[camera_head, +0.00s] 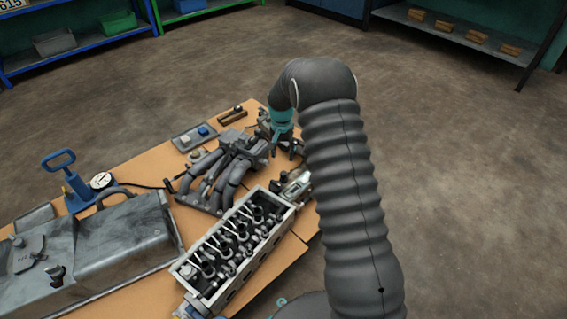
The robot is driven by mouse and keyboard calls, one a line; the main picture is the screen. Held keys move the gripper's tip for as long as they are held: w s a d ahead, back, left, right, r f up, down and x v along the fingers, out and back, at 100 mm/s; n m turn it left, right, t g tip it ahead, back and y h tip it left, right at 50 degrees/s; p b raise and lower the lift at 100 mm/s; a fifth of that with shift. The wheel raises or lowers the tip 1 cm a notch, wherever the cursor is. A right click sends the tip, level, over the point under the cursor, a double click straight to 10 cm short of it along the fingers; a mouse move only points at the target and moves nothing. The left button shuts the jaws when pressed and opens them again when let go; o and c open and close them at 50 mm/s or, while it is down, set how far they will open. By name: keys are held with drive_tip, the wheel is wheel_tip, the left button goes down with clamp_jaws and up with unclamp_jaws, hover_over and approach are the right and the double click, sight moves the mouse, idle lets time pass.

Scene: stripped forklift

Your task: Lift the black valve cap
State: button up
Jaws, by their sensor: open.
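My gripper (283,150) points down at the far right part of the table, beside the grey pipe manifold. Its dark fingers look apart, and I see nothing held between them. I cannot pick out the black valve cap with certainty. Small dark parts lie around the gripper, and the gripper and my arm cover some of that area. A small dark round part (284,175) sits on a pale metal piece (297,188) just below the gripper in the picture. It is too small to identify.
The table (130,294) is crowded. It carries the manifold (228,178), an open cylinder head (222,264), a grey tank (122,236), a blue hand pump with a gauge (75,192) and a tray (195,136). Open floor (440,150) lies to the right. Shelves stand behind.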

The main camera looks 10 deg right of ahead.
drive_tip(key=shift+r, duration=1.75)
drive_tip(key=s+f+n+g, duration=0.1)
drive_tip(key=s+n, duration=0.2)
drive_tip(key=s, duration=0.4)
drive_tip(key=s+d+r+n+t+p, duration=0.1)
drive_tip(key=s+d+r+t+p, duration=0.1)
drive_tip(key=s+r, duration=1.4)
drive_tip(key=s+d+r+n+t+p, duration=0.1)
drive_tip(key=s+r+t+p, duration=0.2)
drive_tip(key=s+r, duration=1.3)
drive_tip(key=s+t, duration=0.1)
drive_tip(key=s, duration=0.1)
drive_tip(key=shift+s+d+t, duration=0.3)
drive_tip(key=shift+s+d, duration=0.05)
drive_tip(key=shift+d, duration=0.05)
drive_tip(key=shift+r, duration=0.1)
